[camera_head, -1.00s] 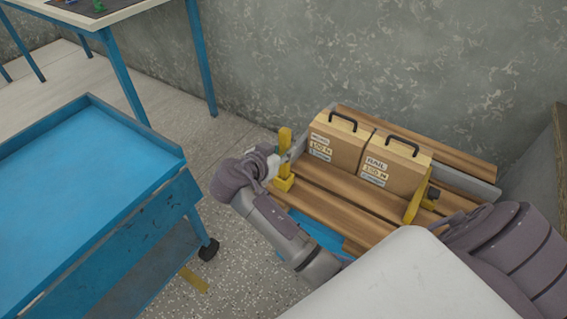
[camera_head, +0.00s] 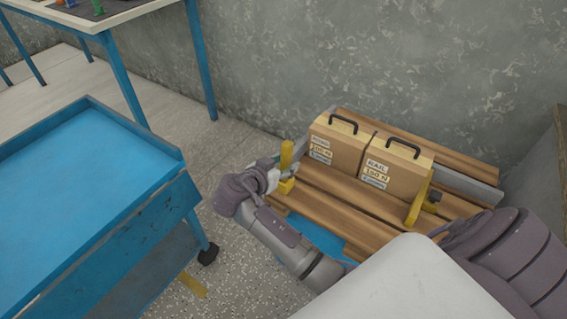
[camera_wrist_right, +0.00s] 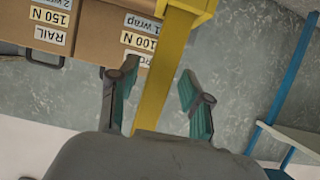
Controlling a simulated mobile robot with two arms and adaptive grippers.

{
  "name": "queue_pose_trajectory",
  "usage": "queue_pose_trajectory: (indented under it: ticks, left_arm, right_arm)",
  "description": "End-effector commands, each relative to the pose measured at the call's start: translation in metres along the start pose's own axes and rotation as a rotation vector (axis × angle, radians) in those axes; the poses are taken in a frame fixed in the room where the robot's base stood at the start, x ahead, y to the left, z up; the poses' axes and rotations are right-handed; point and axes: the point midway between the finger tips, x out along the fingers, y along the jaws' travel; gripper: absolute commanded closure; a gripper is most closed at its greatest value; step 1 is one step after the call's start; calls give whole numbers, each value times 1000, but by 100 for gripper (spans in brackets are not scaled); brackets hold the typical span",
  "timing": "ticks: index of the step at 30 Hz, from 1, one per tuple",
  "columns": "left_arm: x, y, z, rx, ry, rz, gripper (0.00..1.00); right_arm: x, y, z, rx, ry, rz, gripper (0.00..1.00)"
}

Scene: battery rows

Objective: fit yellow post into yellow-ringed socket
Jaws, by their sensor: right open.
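My right gripper (camera_head: 277,170) is at a yellow upright piece (camera_head: 287,155) at the left end of the slatted wooden bench. In the right wrist view its two fingers (camera_wrist_right: 156,100) are open on either side of the yellow bar (camera_wrist_right: 166,75), with a visible gap at the right finger. Small coloured pieces, one of them green (camera_head: 98,6), stand on a dark mat on the far table, cut by the top edge; I cannot tell whether the yellow post is among them. I see no yellow-ringed socket. My left gripper is out of view.
Two handled boxes, left (camera_head: 336,140) and right (camera_head: 397,166), stand on the bench (camera_head: 335,198). A second yellow piece (camera_head: 419,200) is at the right box. An empty blue cart (camera_head: 85,190) is at left, the far table (camera_head: 112,24) behind it.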

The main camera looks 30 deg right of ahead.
Motion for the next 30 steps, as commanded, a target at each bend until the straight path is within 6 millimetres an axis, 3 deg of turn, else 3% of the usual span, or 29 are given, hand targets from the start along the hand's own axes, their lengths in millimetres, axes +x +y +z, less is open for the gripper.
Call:
queue_pose_trajectory:
  ticks: [5,15,23,26,30]
  left_arm:
    - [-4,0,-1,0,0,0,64]
    - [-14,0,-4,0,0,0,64]
    - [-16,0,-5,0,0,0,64]
    - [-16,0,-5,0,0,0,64]
    - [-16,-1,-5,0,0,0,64]
  right_arm:
    - [-20,-1,-1,0,-2,-3,51]
    - [-91,-1,-2,2,-1,-3,51]
    - [-116,2,1,-10,-11,-2,51]
    - [-108,20,23,-100,-97,-14,51]
    - [-92,73,77,-369,-348,-118,51]
